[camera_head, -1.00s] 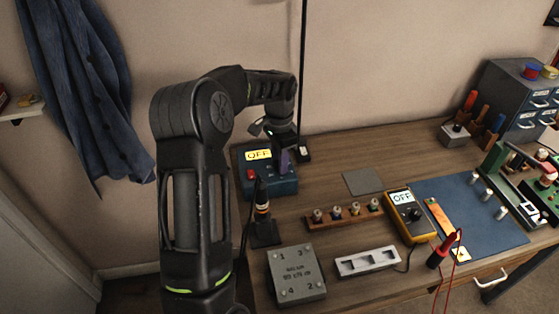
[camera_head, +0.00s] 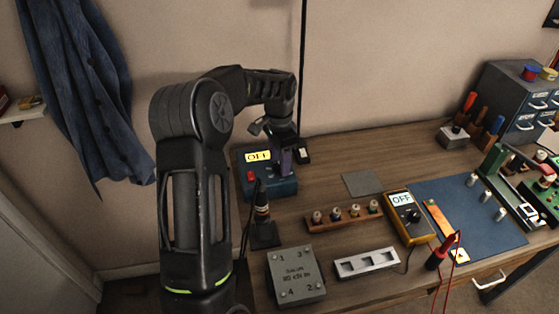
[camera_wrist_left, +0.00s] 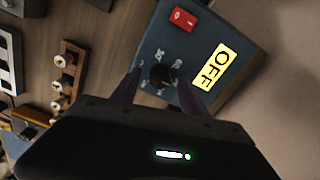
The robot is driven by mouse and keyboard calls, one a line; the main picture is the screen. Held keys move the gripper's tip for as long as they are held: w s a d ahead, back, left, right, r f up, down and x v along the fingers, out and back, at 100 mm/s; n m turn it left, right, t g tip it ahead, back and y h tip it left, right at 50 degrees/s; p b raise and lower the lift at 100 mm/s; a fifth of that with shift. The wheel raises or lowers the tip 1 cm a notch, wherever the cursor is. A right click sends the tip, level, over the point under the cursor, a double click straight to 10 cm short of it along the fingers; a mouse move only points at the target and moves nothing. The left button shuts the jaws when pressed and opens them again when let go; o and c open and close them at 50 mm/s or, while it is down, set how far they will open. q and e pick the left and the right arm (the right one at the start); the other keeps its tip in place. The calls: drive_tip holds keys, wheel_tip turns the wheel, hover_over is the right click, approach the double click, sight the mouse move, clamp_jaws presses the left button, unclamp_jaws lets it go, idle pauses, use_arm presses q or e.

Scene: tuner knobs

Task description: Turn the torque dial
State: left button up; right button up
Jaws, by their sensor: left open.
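The blue control box (camera_head: 268,187) stands at the left back of the table, with a lit display reading OFF (camera_head: 257,157) and a red switch (camera_wrist_left: 184,18). The black dial (camera_wrist_left: 162,76) on its face shows in the left wrist view; in the head view my gripper hides it. My left gripper (camera_head: 287,163) is open over the box. In the left wrist view its two purple-looking fingers (camera_wrist_left: 157,90) stand either side of the dial; I cannot tell whether they touch it. My right gripper is not in view.
A dark screwdriver in a stand (camera_head: 264,226) is just in front of the box. Bare table surrounds a flat grey pad (camera_head: 363,183).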

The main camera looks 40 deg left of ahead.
sight(279, 165)
use_arm(q)
wheel_tip(279, 165, up, 7)
drive_tip(key=p, duration=0.4)
idle(0.4)
